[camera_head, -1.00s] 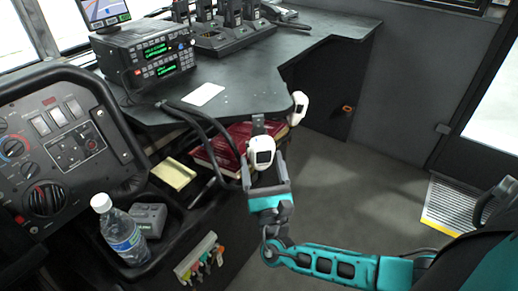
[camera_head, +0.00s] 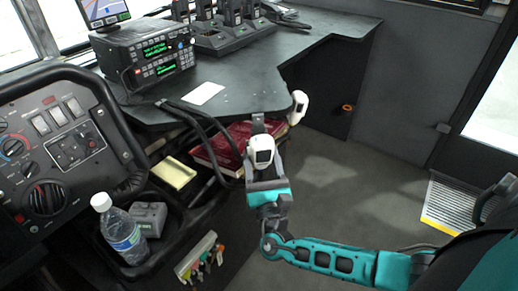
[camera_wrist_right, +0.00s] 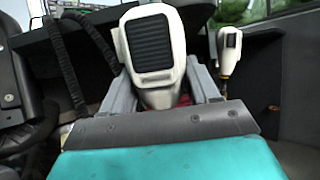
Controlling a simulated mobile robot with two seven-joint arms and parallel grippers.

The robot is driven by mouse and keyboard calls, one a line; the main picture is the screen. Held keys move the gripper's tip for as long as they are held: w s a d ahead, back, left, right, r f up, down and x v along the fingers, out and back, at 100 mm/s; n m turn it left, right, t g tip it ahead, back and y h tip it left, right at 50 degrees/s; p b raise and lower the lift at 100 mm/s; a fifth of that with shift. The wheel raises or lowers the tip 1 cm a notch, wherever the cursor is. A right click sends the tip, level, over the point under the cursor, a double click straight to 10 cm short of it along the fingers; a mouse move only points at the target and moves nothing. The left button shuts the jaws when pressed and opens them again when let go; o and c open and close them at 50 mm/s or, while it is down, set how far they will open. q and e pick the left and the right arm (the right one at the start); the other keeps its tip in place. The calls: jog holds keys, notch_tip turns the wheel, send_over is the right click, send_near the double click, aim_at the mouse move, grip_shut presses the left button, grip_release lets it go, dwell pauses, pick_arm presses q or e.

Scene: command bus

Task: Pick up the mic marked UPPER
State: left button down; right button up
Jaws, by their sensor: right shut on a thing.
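A white hand mic with a dark ribbed front (camera_head: 261,150) is between the fingers of my right gripper (camera_head: 265,164), at the edge of the desk. My right gripper is shut on it. In the right wrist view, this mic (camera_wrist_right: 152,45) stands upright between the two grey fingers, its lower end hidden behind the gripper body. A second white mic (camera_head: 298,107) hangs at the desk corner, apart from the gripper; it also shows in the right wrist view (camera_wrist_right: 229,50). I cannot read a marking on either mic. My left gripper is not in view.
Dark red books (camera_head: 222,150) lie on a shelf just left of the gripper. Black cables (camera_head: 203,125) hang beside them. A water bottle (camera_head: 120,232) stands in the lower left tray. A radio unit (camera_head: 150,55) is on the desk (camera_head: 245,75).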

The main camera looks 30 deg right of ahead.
aim_at(264, 155)
jog(key=shift+d+r+p, duration=0.1)
jog(key=shift+r+p, duration=1.85)
jog(key=shift+r, duration=0.6)
jog(key=s+a+p, duration=0.2)
jog(key=s, duration=0.4)
jog(key=shift+s+a+r, duration=0.3)
jog(key=shift+a, duration=0.1)
